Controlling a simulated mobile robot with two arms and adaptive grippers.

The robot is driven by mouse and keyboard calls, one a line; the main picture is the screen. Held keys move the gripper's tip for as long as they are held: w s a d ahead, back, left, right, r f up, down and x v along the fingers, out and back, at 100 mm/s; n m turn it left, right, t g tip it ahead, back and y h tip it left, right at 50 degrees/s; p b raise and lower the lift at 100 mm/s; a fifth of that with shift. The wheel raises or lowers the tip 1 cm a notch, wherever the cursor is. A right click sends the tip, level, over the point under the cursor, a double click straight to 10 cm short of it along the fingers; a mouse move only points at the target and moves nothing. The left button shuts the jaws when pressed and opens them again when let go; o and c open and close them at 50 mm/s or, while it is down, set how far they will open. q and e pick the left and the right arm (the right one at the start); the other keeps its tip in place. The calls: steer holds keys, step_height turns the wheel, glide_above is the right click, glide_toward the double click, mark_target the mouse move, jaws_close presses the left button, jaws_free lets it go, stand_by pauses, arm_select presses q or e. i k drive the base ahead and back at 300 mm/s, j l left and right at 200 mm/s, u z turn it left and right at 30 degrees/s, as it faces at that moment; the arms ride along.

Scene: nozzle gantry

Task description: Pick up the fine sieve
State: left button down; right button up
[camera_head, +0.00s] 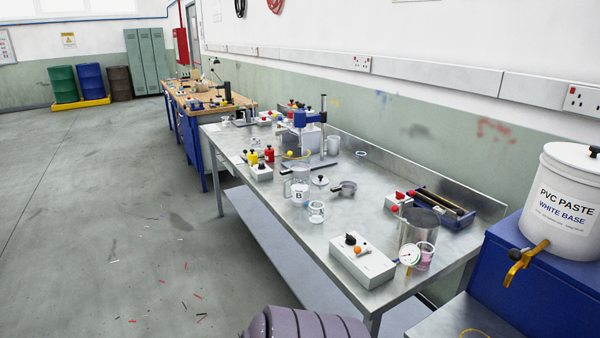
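A small round grey pan-like thing with a short handle, which looks like a sieve (347,187), lies on the steel bench (345,222) near its middle. Its mesh is too small to make out, so I cannot tell whether it is the fine one. It lies right of a clear jug marked B (299,194) and behind a small clear cup (316,211). Neither of my grippers is in view.
A white control box (361,264) and a grey metal pot (417,228) stand at the bench's near end. A blue stand (306,119) is farther back. A white PVC paste bucket (563,205) stands at right. The floor left of the bench is mostly clear.

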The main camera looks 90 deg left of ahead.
mark_target(298, 164)
steer(key=l+u, duration=0.15)
steer(key=u, duration=2.65)
